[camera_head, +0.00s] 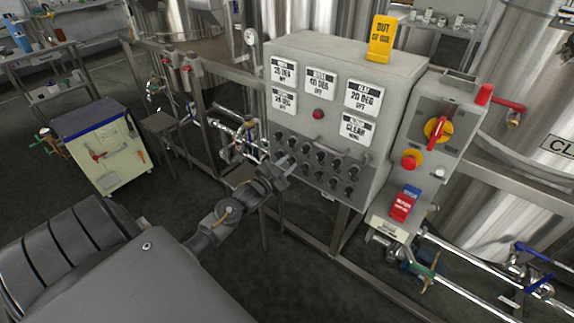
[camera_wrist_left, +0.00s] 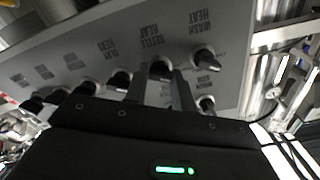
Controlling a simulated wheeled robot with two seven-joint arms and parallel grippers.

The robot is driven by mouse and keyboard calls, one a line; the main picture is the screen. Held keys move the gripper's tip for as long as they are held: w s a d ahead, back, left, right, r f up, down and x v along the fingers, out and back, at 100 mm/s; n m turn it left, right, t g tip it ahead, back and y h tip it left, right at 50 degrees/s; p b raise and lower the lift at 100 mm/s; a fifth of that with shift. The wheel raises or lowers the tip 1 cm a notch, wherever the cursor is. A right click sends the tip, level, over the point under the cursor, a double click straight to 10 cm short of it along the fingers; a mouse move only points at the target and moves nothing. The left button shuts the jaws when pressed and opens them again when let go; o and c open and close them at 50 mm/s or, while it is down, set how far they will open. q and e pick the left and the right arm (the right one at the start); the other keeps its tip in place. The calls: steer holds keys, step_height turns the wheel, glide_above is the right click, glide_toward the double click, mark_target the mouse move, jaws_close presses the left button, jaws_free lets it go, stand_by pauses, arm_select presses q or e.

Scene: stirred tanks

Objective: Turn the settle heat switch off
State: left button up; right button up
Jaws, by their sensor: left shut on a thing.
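The grey control cabinet (camera_head: 388,62) stands at the centre right in the head view, with rows of black knobs (camera_head: 321,156) on its lower front. My left gripper (camera_head: 288,167) is at the left end of these knobs. In the left wrist view, the left gripper (camera_wrist_left: 161,90) has its fingers on both sides of the black settle heat switch (camera_wrist_left: 160,70), just below the label SETTLE HEAT (camera_wrist_left: 150,38). It is shut on this switch. The switch's lower part is hidden between the fingers, and its exact angle is hard to tell. My right gripper is not in view.
The wash heat knob (camera_wrist_left: 203,57) is close on the right, and another knob (camera_wrist_left: 121,78) is close on the left. White displays (camera_head: 320,82) sit above the knobs. A red-and-yellow switch (camera_head: 436,131) is on the adjoining box.

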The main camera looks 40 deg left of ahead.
arm_select(q)
steer(key=o, duration=1)
steer(key=shift+s, duration=0.1)
steer(key=shift+s+d+b, duration=0.1)
steer(key=shift+s+b, duration=0.85)
steer(key=shift+s, duration=4.4)
